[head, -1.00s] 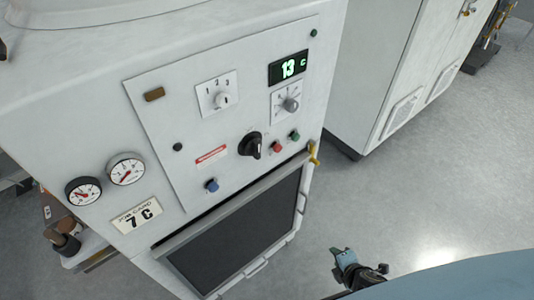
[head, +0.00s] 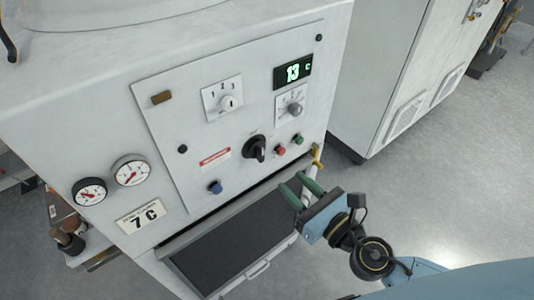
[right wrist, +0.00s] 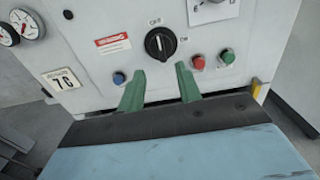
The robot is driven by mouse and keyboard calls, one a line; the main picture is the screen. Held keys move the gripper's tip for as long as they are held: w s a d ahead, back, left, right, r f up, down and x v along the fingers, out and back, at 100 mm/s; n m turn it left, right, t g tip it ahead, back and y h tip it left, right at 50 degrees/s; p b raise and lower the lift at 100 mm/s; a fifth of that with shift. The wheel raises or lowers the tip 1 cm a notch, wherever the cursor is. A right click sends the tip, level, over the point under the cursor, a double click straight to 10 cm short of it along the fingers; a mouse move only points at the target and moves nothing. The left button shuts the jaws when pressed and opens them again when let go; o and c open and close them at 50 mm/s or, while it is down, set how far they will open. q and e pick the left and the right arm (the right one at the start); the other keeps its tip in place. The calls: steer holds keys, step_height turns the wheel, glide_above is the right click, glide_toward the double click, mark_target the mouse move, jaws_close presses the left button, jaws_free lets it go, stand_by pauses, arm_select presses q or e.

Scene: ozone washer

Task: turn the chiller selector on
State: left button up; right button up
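The selector, a black rotary knob (head: 255,148), sits low in the middle of the white control panel (head: 185,130). In the right wrist view the knob (right wrist: 159,43) has an OFF mark above it and another mark to its right. Its grip bar looks about upright, toward OFF. My right gripper (head: 294,182) is open and empty, its two green fingers apart. It is below and to the right of the knob in the head view. In the right wrist view the gripper (right wrist: 160,70) points at the panel just below the knob, not touching it. My left gripper is not in view.
Red (head: 281,149) and green (head: 298,138) buttons are right of the knob, a blue button (head: 215,187) lower left. Two dials (head: 223,101) (head: 292,106) and a display reading 13 (head: 293,71) are above. A dark framed panel (head: 220,240) lies below. A yellow fitting (head: 318,157) is at the right edge.

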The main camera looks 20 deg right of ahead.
mark_target(263, 154)
steer(key=p+x, duration=0.2)
steer(key=x, duration=0.7)
steer(key=shift+w+a+f, duration=0.1)
steer(key=shift+w+a, duration=0.1)
steer(key=shift+w, duration=0.4)
steer(key=shift+c, duration=0.3)
jaws_close()
